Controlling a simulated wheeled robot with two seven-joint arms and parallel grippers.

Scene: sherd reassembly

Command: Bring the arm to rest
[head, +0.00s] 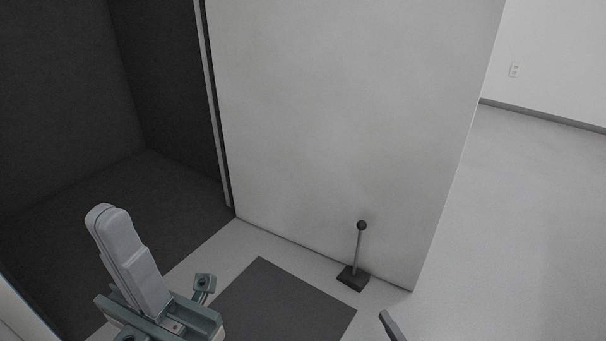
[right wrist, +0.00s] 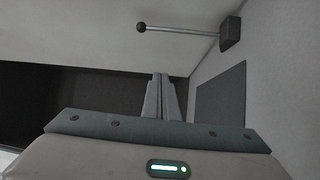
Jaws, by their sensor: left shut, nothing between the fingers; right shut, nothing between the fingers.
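My left gripper (head: 106,216) is at the lower left of the head view, with its grey fingers together and nothing between them. My right gripper (head: 386,318) shows only as a grey finger tip at the bottom edge of the head view. In the right wrist view, the right gripper's fingers (right wrist: 161,78) are shut and empty. Both grippers are apart from the things around them.
A lever with a dark ball knob (head: 361,226) stands on a dark base before a pale wall panel (head: 340,110). A dark mat (head: 285,305) lies beside it. A dark recess (head: 60,150) opens at left. Open floor (head: 530,220) lies at right.

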